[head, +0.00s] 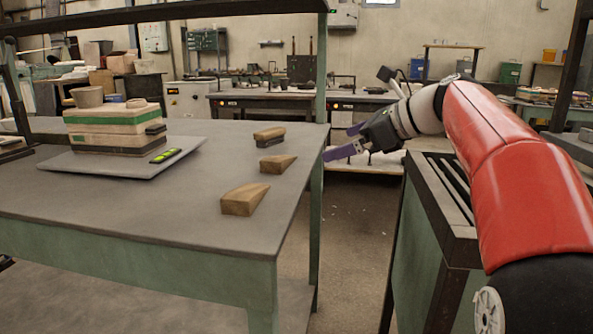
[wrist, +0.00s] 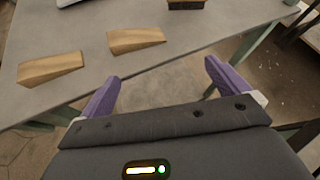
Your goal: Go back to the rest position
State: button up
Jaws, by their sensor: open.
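My gripper (head: 343,142) is open and empty, with purple fingers. In the head view it is in the air just past the right edge of the grey table, over the gap between the table and a green metal stand. In the wrist view my gripper (wrist: 162,88) has its two fingers wide apart with floor and the table edge between them. My red arm reaches in from the right of the head view. No ladle can be made out in either view.
The grey table (head: 150,220) bears wooden wedges (head: 252,199), a block (head: 269,135) and a tray (head: 75,163) with a layered box (head: 110,128) and a bowl (head: 88,96). The slotted green stand (head: 436,205) is right, under my arm. Open floor (head: 345,235) lies between table and stand.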

jog(key=s+d+f+n+h+p, duration=0.1)
jog(key=s+f+n+h, duration=0.2)
jog(key=s+f+n, duration=0.4)
jog(key=s+d+f+n+g+h+p, duration=0.1)
jog(key=s+d+f+n+h+p, duration=0.1)
jog(key=s+f+n, duration=0.6)
jog(key=s+d+f+n+h+p, duration=0.1)
jog(key=s+f+n+h, duration=0.4)
jog(key=s, duration=1)
notch_tip(320, 180, down, 3)
jog(key=shift+d+r+n+g, duration=0.2)
jog(key=shift+d+n+g, duration=0.3)
jog(key=shift+n, duration=0.7)
jog(key=shift+s+d+f, duration=0.15)
jog(key=shift+s+f, duration=0.05)
jog(key=shift+f, duration=0.1)
